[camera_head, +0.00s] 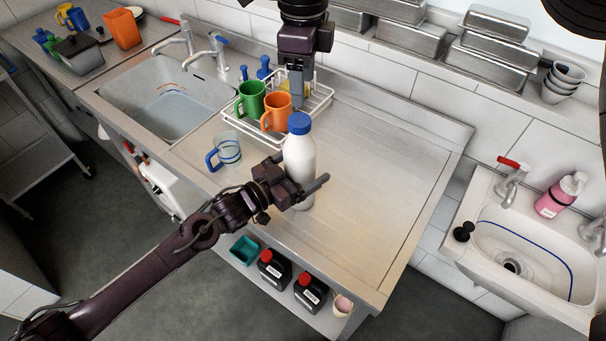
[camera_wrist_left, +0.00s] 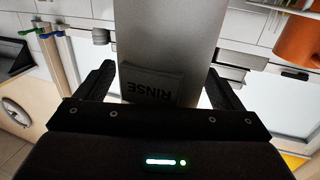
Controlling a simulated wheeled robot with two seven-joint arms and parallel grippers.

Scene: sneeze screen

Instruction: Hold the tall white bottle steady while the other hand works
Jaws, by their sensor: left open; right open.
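The tall white bottle (camera_head: 299,155) with a blue cap stands upright near the front edge of the steel worktop (camera_head: 370,160). My left gripper (camera_head: 303,172) is open at the bottle's lower part, one finger on each side. In the left wrist view, the bottle (camera_wrist_left: 165,35) looks grey in shade between the two fingers and carries an upside-down RINSE label. Whether the fingers touch it cannot be told. My right gripper (camera_head: 297,90) points down over the dish rack, behind the bottle, and is open; its fingertips are partly hard to make out.
The white dish rack (camera_head: 318,105) holds a green mug (camera_head: 250,100) and an orange mug (camera_head: 276,112), close behind the bottle. A clear mug with a blue handle (camera_head: 226,150) stands left of it. A sink (camera_head: 165,105) lies further left. The worktop to the right is clear.

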